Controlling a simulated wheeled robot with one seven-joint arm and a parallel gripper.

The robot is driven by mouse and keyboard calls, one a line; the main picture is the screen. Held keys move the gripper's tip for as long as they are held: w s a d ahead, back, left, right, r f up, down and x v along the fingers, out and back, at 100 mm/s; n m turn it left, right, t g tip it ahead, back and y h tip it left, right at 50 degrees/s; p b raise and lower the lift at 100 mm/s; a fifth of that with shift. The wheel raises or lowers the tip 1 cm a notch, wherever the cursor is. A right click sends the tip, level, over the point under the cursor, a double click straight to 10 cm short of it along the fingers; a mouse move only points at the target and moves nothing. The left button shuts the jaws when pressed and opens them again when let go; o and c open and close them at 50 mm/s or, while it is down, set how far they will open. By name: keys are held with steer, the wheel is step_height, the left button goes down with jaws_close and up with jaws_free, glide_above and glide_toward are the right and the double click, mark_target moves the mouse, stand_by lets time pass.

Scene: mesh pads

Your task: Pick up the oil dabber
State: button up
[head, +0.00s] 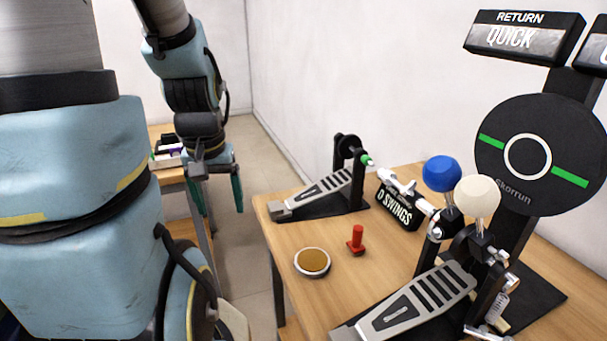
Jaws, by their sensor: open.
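A small red upright piece (356,240) with a wider base stands on the right-hand wooden table. It looks like the oil dabber, though it is too small to be sure. A round dish (312,262) with an amber-brown face and pale rim lies just left of it, apart from it. My gripper (217,191) hangs left of that table, over the gap between the tables. Its two teal fingers point down and are spread apart, with nothing seen between them. It is well away from the red piece.
A drum pedal (322,193) stands behind the red piece, and a larger pedal (425,305) in front. A black "0 SWINGS" sign (397,208) and a tall round black pad (528,155) stand to the right. Another table (172,178) at left holds a small tray.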

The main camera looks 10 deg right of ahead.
steer(key=w+d+f+n+g+b, duration=0.1)
steer(key=w+d, duration=0.1)
steer(key=d, duration=0.4)
steer(key=w+d+f+n+b, duration=0.1)
steer(key=w+d+f, duration=0.1)
steer(key=d, duration=0.5)
steer(key=n+b, duration=0.1)
steer(key=b, duration=0.1)
glide_toward(357, 241)
steer(key=shift+w+d+f+g, duration=0.1)
steer(key=shift+w+g, duration=0.05)
steer(key=shift+w, duration=0.35)
steer(key=shift+w+f+g, duration=0.1)
steer(key=shift+w+g, duration=0.05)
steer(key=shift+w, duration=0.35)
step_height(357, 241, down, 11)
steer(key=p, duration=0.2)
steer(key=shift+s+d+r+p, duration=0.15)
steer(key=shift+d+p, duration=0.05)
steer(key=shift+p, duration=0.2)
steer(key=shift+c, duration=0.4)
jaws_close()
